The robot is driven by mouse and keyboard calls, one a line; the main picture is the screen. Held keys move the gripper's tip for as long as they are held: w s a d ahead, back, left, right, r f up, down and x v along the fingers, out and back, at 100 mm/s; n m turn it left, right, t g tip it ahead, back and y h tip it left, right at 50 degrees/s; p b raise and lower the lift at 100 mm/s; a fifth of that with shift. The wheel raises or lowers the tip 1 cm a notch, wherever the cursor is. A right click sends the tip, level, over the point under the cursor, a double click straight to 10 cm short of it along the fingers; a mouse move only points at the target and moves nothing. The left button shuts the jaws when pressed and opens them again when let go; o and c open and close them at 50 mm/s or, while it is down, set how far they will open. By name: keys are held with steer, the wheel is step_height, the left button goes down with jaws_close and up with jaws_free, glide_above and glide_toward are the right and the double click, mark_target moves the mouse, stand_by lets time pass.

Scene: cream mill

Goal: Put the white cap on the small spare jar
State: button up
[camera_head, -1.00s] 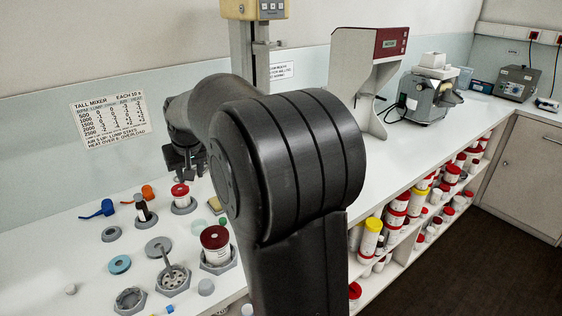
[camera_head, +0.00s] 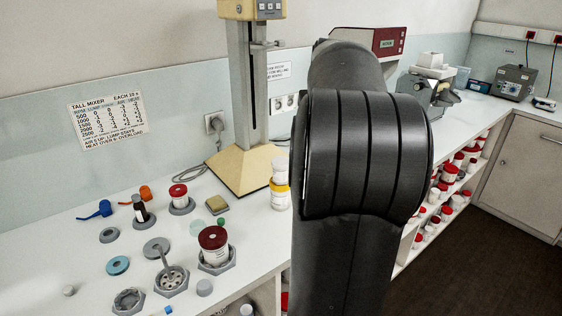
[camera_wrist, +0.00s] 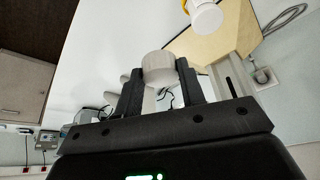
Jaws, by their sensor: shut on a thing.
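My gripper (camera_wrist: 160,78) shows in the wrist view with its two dark fingers shut on a round white cap (camera_wrist: 158,66). The gripper and cap are hidden behind my arm in the head view. A white jar with a yellow band (camera_head: 279,184) stands on the counter by the tall mixer's base, just left of my arm. A white round top beside something yellow, apparently this jar, also shows in the wrist view (camera_wrist: 206,18), apart from the held cap. I cannot tell for certain whether it is the small spare jar.
The tall mixer (camera_head: 245,165) has a cream base behind the jar. Several holders, a red-lidded jar (camera_head: 213,245) and small parts stand on the left counter. Grey and red machines (camera_head: 388,42) stand to the right. Shelves of jars (camera_head: 440,195) lie below the counter edge.

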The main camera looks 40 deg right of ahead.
steer(key=shift+s+d, duration=0.2)
steer(key=shift+d, duration=0.05)
glide_above(281, 160)
steer(key=s, duration=0.1)
steer(key=f, duration=0.6)
steer(key=shift+s+a+f, duration=0.1)
steer(key=shift+a+f, duration=0.25)
steer(key=shift+f, duration=2)
steer(key=shift+f, duration=0.2)
steer(key=o, duration=1)
steer(key=shift+c, duration=0.2)
